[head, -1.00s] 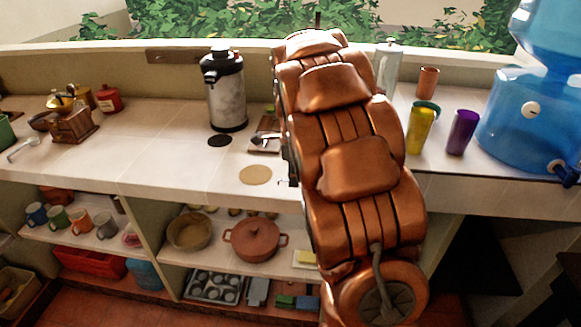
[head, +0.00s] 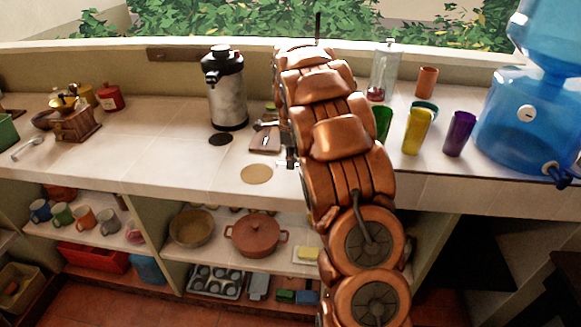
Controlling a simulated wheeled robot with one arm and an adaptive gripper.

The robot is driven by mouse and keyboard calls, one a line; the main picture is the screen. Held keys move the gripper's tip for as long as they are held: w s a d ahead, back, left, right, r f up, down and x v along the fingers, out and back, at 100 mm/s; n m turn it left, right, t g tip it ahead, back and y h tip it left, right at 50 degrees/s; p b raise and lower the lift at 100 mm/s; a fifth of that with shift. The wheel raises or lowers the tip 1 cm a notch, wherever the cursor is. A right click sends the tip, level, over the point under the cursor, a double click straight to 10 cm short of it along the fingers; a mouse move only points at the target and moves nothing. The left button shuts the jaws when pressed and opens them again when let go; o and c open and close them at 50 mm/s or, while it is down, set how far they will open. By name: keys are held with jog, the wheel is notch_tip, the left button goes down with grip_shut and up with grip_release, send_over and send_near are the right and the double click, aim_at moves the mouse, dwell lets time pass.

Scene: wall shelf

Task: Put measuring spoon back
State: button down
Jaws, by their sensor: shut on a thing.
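My gripper (head: 291,157) shows only as a sliver of grey metal at the left edge of my copper arm, above the counter's front part. The arm hides the rest of it. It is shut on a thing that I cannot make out. A silver spoon-like utensil (head: 27,147) lies on the counter at the far left, well apart from my gripper. I cannot tell whether it is a measuring spoon.
A wooden board (head: 265,141) with a metal part lies just left of my gripper. A dispenser (head: 227,90) stands behind it. Cups, including a yellow one (head: 417,130), and a blue water jug (head: 530,115) stand right. The counter's (head: 160,150) left middle is clear.

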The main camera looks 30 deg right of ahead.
aim_at(291, 176)
jog(key=shift+f+p, duration=0.55)
jog(key=shift+f, duration=0.9)
jog(key=shift+f, duration=0.15)
jog(key=c, duration=1.3)
grip_release()
notch_tip(291, 176, up, 11)
jog(key=b, duration=0.3)
jog(key=shift+w, duration=0.1)
jog(key=shift+r, duration=0.65)
jog(key=shift+a, duration=0.1)
